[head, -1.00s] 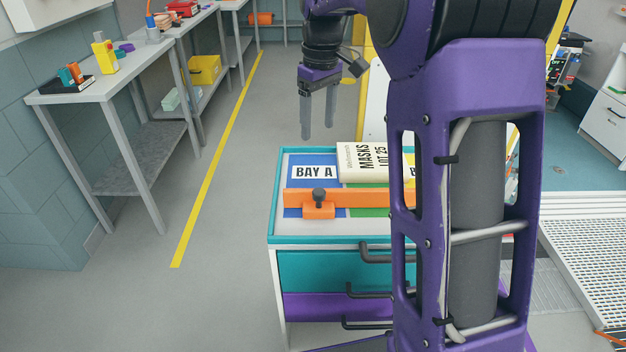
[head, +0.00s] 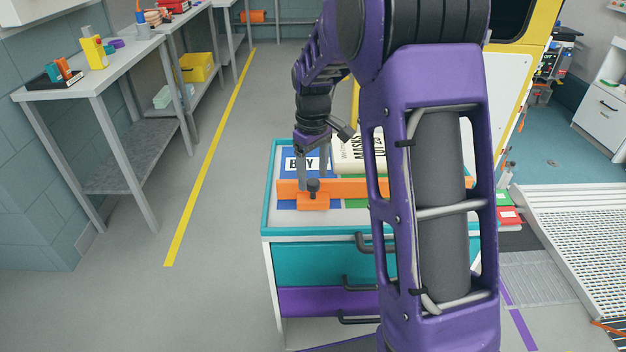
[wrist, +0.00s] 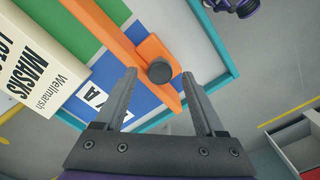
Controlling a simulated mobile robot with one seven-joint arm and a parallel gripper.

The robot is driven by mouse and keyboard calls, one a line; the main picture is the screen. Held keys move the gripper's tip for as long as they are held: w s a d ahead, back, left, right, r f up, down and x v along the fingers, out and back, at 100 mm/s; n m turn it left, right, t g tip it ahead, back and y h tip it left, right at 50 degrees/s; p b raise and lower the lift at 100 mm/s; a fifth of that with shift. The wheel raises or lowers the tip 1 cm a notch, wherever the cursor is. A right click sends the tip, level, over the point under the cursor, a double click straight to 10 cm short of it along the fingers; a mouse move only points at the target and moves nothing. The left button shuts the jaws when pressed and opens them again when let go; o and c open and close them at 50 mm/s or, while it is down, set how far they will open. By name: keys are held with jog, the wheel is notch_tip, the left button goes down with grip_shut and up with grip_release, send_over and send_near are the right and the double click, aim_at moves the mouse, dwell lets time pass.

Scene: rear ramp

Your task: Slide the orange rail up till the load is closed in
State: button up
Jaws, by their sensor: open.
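The orange rail (head: 350,187) lies across the cart top, with a dark knob (head: 313,186) on its orange block. The load, a cream MASKS box (head: 345,158), lies on the far side of the rail, partly hidden by my arm. In the wrist view, a green and blue strip separates the box (wrist: 38,62) from the rail (wrist: 118,38). My gripper (head: 312,180) is open, pointing down at the knob. In the wrist view the knob (wrist: 160,70) shows between my fingertips (wrist: 159,75); neither finger clearly touches it.
The cart's teal rim (head: 265,205) surrounds the top, and dark drawer handles (head: 360,283) stick out in front. A grey bench (head: 90,75) stands left beyond a yellow floor line (head: 210,155). A ramp (head: 580,240) is at right. The floor left of the cart is clear.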

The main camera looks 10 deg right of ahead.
jog(key=shift+f, duration=0.7)
grip_shut()
dwell(1.0)
